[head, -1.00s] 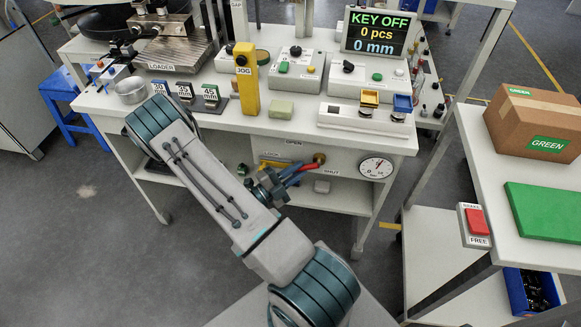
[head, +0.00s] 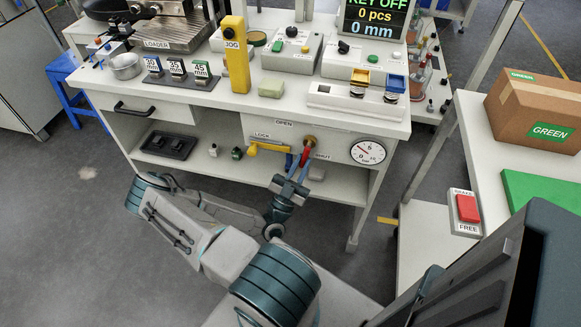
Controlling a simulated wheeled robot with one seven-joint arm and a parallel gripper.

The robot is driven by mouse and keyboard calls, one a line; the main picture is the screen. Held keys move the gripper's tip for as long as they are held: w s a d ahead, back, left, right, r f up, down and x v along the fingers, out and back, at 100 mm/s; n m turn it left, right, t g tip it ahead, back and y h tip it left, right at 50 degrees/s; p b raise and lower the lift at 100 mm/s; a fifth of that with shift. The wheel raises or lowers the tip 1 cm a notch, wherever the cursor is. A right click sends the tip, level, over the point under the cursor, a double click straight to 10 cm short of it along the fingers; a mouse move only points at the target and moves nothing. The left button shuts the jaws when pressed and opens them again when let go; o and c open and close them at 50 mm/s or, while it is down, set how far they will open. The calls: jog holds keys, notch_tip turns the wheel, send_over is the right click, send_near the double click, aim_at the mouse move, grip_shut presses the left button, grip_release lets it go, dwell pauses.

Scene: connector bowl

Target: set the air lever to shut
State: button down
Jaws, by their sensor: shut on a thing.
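The air lever (head: 306,154) is a red handle on a brass valve in the front panel of the machine bench. It points down and slightly left from its pivot. The OPEN label (head: 284,123) is above left of the valve, and the SHUT label (head: 323,156) is to its lower right. My gripper (head: 298,167) reaches up from below, and its blue fingers are shut on the red handle. The fingers partly hide the handle's lower end.
A yellow lock piece (head: 268,148) sits just left of the lever, under the LOCK label. A round gauge (head: 368,152) is to the right. A small grey block (head: 317,174) lies on the shelf behind. The bench top (head: 225,98) overhangs the panel.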

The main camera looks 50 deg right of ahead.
jog(key=shift+s+d+f+n+t+b, duration=0.15)
jog(key=shift+s+n+t, duration=0.1)
jog(key=shift+n+t, duration=0.55)
jog(key=shift+s+n+t+b, duration=0.2)
jog(key=shift+n+t, duration=0.4)
jog(key=shift+n, duration=0.25)
jog(key=shift+s+d+f+n+t+b, duration=0.1)
jog(key=shift+s+n+t, duration=0.15)
jog(key=shift+n+t, duration=0.55)
jog(key=c, duration=1.4)
grip_release()
jog(key=shift+s, duration=0.1)
jog(key=shift+o, duration=0.2)
jog(key=shift+r, duration=0.1)
jog(key=v, duration=1.3)
jog(key=shift+a+f+b, duration=0.2)
jog(key=shift+f+b, duration=0.15)
jog(key=shift+b, duration=0.1)
